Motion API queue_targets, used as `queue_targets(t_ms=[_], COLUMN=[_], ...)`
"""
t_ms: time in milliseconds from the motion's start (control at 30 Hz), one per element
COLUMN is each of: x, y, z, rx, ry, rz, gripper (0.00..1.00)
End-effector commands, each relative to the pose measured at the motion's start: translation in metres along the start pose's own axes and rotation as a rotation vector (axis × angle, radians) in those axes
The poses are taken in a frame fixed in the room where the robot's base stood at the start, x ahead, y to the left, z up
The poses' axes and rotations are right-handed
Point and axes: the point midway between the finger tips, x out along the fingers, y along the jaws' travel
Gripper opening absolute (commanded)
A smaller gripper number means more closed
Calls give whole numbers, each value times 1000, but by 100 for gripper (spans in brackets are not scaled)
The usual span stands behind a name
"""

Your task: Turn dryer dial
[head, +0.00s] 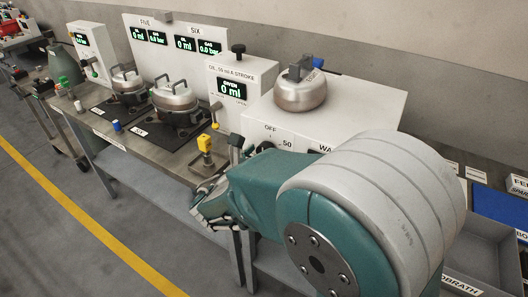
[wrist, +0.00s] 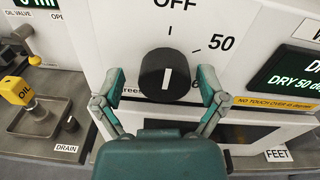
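The dryer dial (wrist: 165,75) is a black round knob with a white line, on the white front of the dryer (wrist: 115,22). Its line stands close to upright, below the "OFF" label, with "50" to its right. My gripper (wrist: 160,86) is open, with one finger on each side of the dial and a visible gap to it. In the head view my gripper (head: 212,205) is low in front of the bench, partly behind my arm.
A display reading "DRY 50" (wrist: 292,75) is right of the dial. A yellow valve (wrist: 18,90) with a drain tray (wrist: 45,122) stands at left. A metal pot (head: 300,92) sits on the dryer. Clamped vessels (head: 174,97) stand further left on the bench.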

Motion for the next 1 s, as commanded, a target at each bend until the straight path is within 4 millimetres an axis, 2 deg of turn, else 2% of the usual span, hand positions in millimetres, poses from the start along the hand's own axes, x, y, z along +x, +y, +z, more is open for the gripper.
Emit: queue_targets(t_ms=[267, 367, 800, 1000], x=[-1, -8, -93, -116], y=[-2, -1, 2, 2], z=[-1, -1, -2, -2], rx=[-1, -1, -2, -2], ry=[3, 2, 2, 2], rz=[-1, 1, 4, 2], gripper=[93, 93, 93, 93])
